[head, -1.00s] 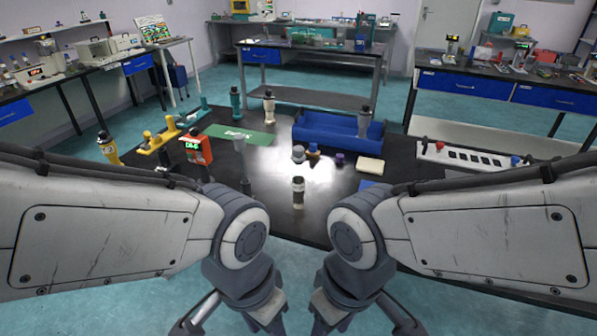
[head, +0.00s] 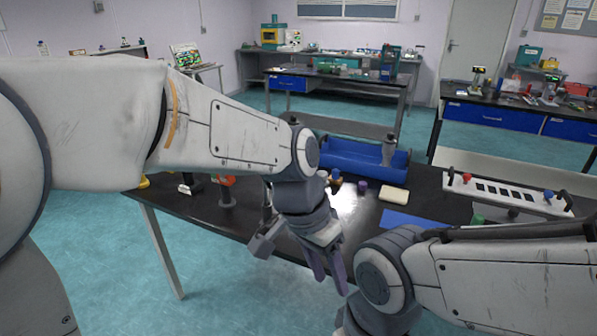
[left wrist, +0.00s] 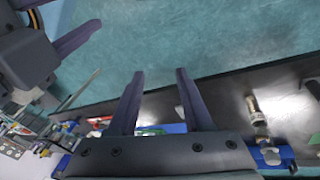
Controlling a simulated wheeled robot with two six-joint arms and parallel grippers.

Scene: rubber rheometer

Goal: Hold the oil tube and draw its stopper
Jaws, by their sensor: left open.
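My left gripper (head: 331,284) is open and empty, pointing down at the table's front edge. Its two purple-grey fingers stand apart with nothing between them in the left wrist view (left wrist: 160,75). A small upright-looking tube (left wrist: 256,112), which seems to be the oil tube, is on the black table in the left wrist view, to the right of the fingers and apart from them.
The black table (head: 440,190) holds a blue tray (head: 345,152), a grey bottle (head: 388,150), a purple cap (head: 362,186), a cream block (head: 394,194), a blue mat (head: 412,218) and a white slotted rack (head: 505,193). Open floor lies before the table.

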